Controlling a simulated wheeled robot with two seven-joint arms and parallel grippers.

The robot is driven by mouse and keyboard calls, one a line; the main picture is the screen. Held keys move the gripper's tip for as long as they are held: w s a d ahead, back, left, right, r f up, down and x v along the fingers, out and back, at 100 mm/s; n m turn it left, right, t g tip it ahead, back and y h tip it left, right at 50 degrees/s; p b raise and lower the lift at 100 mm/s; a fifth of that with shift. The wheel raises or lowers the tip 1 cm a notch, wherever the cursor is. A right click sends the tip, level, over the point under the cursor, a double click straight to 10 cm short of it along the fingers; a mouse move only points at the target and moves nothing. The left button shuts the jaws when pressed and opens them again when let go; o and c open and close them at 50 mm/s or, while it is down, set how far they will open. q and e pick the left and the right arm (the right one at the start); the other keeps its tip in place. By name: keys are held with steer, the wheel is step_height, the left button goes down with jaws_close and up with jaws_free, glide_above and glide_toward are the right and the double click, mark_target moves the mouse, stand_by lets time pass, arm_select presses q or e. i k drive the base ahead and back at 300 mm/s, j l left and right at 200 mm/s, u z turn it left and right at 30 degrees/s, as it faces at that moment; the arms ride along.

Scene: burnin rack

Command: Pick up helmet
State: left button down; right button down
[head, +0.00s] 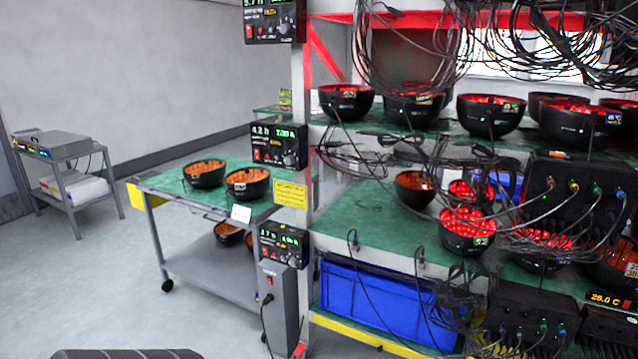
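Several black bowl-shaped helmets with orange or red lit insides are in the head view. Two orange-lined helmets, one at the left (204,173) and one at the right (248,183), sit open side up on the green top of a grey cart (160,183). A red-lit helmet (467,228) and a darker one (414,188) sit on the rack's middle green shelf (370,225). More red-lit helmets, such as this one (490,114), stand on the upper shelf. Neither of my grippers is in view.
Black cables (440,50) hang in loops across the rack. A blue crate (375,300) sits low in the rack. Control boxes (278,146) line the rack post. A small grey cart (68,165) stands at far left. The floor (110,270) at left is clear.

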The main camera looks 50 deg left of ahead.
mark_target(246, 186)
steer(key=u, duration=2.05)
steer(key=z, duration=0.6)
steer(key=i+j+z, duration=0.2)
steer(key=j+z, duration=0.15)
steer(key=j, duration=0.3)
steer(key=i+j+z, duration=0.15)
steer(key=j+z, duration=0.25)
steer(key=j, duration=0.25)
steer(key=j+z, duration=0.35)
steer(key=j, duration=0.3)
